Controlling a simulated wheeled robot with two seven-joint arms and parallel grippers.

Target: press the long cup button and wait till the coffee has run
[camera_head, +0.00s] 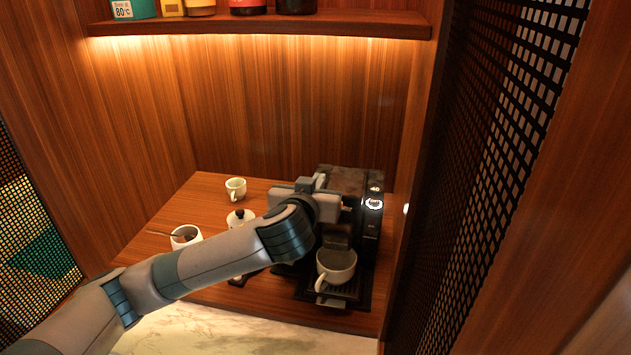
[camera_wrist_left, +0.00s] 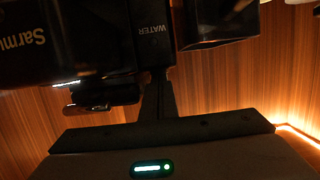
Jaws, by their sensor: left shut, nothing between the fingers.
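The black coffee machine (camera_head: 370,240) stands at the right of the wooden counter, with a lit round symbol (camera_head: 374,203) and the number 40 on its side panel. A white cup (camera_head: 337,268) sits on its drip tray; I cannot tell how much coffee is in it. My left gripper (camera_head: 322,183) is shut and empty at the machine's upper left front. In the left wrist view its shut fingers (camera_wrist_left: 156,85) reach to a dark part marked WATER (camera_wrist_left: 153,30). The long cup button cannot be made out, nor whether the fingertips touch anything. My right gripper is not in view.
A white cup (camera_head: 236,188) stands at the back, a lidded white pot (camera_head: 240,217) in the middle, and a white bowl with a spoon (camera_head: 185,237) at the left. A lit shelf (camera_head: 260,27) hangs above. A wooden wall and lattice panel (camera_head: 490,150) close the right side.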

